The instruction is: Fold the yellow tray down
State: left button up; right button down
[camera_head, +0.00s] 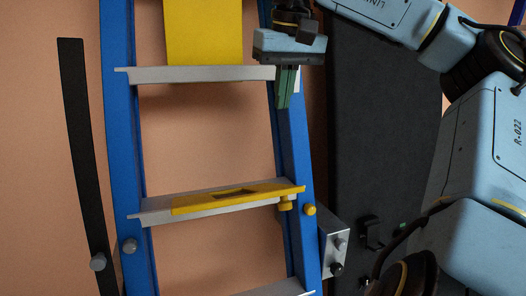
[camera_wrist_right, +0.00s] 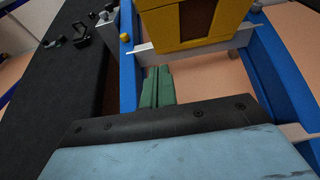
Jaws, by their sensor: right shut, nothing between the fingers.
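A blue ladder (camera_head: 120,130) with grey steps stands upright against a peach wall. A yellow tray (camera_head: 205,203) with a dark slot lies roughly flat over the lower grey step, between the blue rails. It also shows at the top of the right wrist view (camera_wrist_right: 160,24). A yellow knob (camera_head: 310,210) is at its right end. My right gripper (camera_head: 284,101) is at the right rail by the upper step, above the tray and apart from it. Its green fingers (camera_wrist_right: 157,88) are together and empty, pointing down. My left gripper is not in view.
A yellow panel (camera_head: 204,32) stands upright above the upper grey step (camera_head: 195,74). A dark slab (camera_head: 378,130) stands right of the ladder. A metal box (camera_head: 333,240) with knobs sits beside the right rail. A black strip (camera_head: 82,140) stands at left.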

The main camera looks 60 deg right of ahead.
notch_tip(320, 180, down, 3)
jog(key=s, duration=0.2)
jog(key=b, duration=0.2)
send_over(284, 187)
jog(key=d, duration=0.1)
jog(key=x, duration=0.5)
jog(key=s+a+x, duration=0.1)
jog(key=x, duration=0.2)
jog(key=shift+f, duration=0.3)
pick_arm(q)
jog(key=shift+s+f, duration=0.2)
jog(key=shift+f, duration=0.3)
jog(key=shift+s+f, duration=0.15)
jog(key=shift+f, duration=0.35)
pick_arm(e)
jog(key=shift+s+a+f, duration=0.2)
jog(key=shift+a+f, duration=0.05)
jog(key=shift+f, duration=0.4)
jog(key=shift+f, duration=0.1)
